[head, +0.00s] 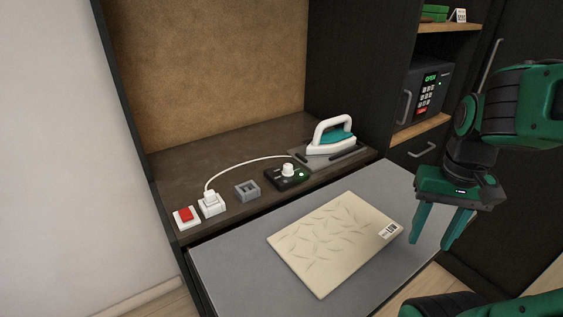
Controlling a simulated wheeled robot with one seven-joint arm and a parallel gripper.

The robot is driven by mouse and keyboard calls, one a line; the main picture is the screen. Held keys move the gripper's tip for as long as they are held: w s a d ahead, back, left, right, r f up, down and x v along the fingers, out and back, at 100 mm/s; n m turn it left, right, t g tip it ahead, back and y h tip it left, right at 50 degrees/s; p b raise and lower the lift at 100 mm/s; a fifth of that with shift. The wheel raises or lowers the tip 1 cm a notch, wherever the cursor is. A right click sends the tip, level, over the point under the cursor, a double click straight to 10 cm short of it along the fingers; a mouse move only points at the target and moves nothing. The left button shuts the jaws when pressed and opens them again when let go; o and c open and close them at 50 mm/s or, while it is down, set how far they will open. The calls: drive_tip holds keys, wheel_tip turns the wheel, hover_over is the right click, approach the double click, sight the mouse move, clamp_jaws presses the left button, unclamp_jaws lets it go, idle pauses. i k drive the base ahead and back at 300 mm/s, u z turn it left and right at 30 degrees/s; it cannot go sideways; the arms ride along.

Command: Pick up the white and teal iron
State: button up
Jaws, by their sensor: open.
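The white and teal iron (331,138) stands at the back right of the dark vanity top, with its white handle arched upward. It rests on a grey plate (309,157) with dark strips. My gripper (441,243) is at the right, over the right end of the pulled-out grey surface. Its two green fingers point down and are spread apart with nothing between them. It is to the right of the iron and nearer to the camera, clear of it.
A cream patterned board (335,243) lies on the grey surface (231,262). A black dial box (287,177), grey socket (247,191), white plug (211,203) with cord and red switch (186,216) line the vanity. A safe (424,93) sits in the right shelf.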

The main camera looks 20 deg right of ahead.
sight(333, 142)
drive_tip(key=k, duration=1.3)
drive_tip(key=z, duration=0.45)
drive_tip(key=i, duration=1.8)
drive_tip(key=z, duration=0.1)
